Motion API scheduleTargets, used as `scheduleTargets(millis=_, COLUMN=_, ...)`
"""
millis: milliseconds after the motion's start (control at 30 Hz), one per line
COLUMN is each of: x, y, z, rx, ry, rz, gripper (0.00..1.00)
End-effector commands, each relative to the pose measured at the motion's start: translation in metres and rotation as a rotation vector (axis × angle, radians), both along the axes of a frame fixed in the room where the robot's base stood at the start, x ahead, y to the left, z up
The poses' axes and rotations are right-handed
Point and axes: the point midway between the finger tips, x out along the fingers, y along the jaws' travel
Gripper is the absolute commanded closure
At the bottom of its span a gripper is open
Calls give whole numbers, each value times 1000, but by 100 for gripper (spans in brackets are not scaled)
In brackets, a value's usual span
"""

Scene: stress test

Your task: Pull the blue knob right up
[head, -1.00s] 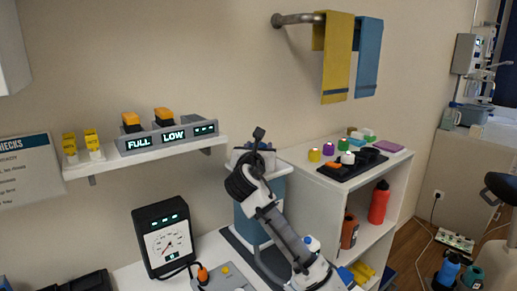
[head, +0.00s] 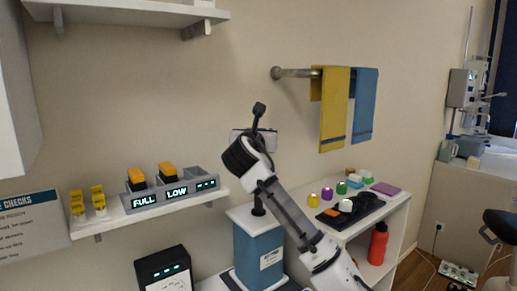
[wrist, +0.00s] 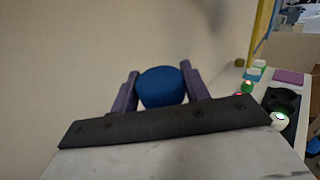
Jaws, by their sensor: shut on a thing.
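The blue knob (wrist: 162,87) shows in the wrist view between the two purple fingers of my gripper (wrist: 160,84), which is shut on it. In the head view the knob is hidden behind my dark wrist. A black rod (head: 258,205) stands up from the white top of a blue box (head: 258,252) and runs up behind my wrist. My gripper is clearly above the box top.
A wall shelf (head: 112,226) with a display unit reading FULL and LOW is at the left. Yellow and blue towels (head: 334,110) hang from a rail at upper right. A white cabinet (head: 388,228) with coloured caps and a black tray is at the right.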

Motion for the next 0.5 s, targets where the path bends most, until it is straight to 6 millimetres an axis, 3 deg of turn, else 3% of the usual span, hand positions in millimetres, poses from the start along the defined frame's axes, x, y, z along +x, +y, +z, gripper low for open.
scheduleTargets(millis=433, x=-1, y=0, z=12, rx=-1, ry=-11, rz=1, gripper=95)
scheduleTargets(millis=467, x=-1, y=0, z=13, rx=-1, ry=-12, rz=1, gripper=53)
scheduleTargets(millis=500, x=-1, y=0, z=13, rx=-2, ry=-12, rz=1, gripper=48)
